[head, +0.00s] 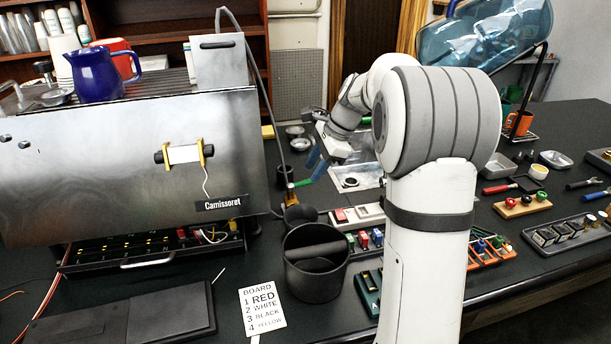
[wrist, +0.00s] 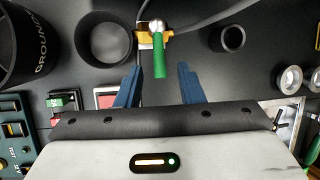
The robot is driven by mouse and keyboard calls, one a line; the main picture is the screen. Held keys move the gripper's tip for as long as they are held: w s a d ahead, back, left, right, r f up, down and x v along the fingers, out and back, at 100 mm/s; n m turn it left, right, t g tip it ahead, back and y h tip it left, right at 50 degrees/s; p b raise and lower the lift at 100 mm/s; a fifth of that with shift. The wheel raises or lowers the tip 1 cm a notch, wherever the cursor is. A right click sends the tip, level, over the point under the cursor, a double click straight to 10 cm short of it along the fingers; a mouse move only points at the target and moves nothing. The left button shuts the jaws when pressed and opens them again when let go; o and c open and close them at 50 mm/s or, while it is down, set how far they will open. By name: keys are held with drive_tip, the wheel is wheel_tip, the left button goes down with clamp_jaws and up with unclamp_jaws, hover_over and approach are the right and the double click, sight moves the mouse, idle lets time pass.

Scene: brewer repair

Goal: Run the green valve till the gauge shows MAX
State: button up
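The green valve handle (wrist: 159,60) is in the upper middle of the wrist view, on a brass-coloured body (wrist: 148,38) with a silver ball on top. It also shows in the head view (head: 303,183), beside the front right of the steel brewer (head: 130,150). My gripper (wrist: 158,72) has two blue fingers spread apart. The handle's free end points down the wrist picture, toward the gap between the fingertips. I cannot tell whether either finger touches it. In the head view, my gripper (head: 317,162) is just above and right of the handle. I cannot make out a gauge.
A large black bin (head: 316,275) stands in front of the valve, with a smaller dark cup (head: 298,216) behind it. A grey hose (head: 258,100) runs down beside the brewer. A switch block (head: 355,216) and small coloured parts lie close to the right.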

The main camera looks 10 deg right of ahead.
sight(302, 183)
drive_tip(key=shift+x, duration=1.7)
drive_tip(key=shift+d+f, duration=0.1)
clamp_jaws()
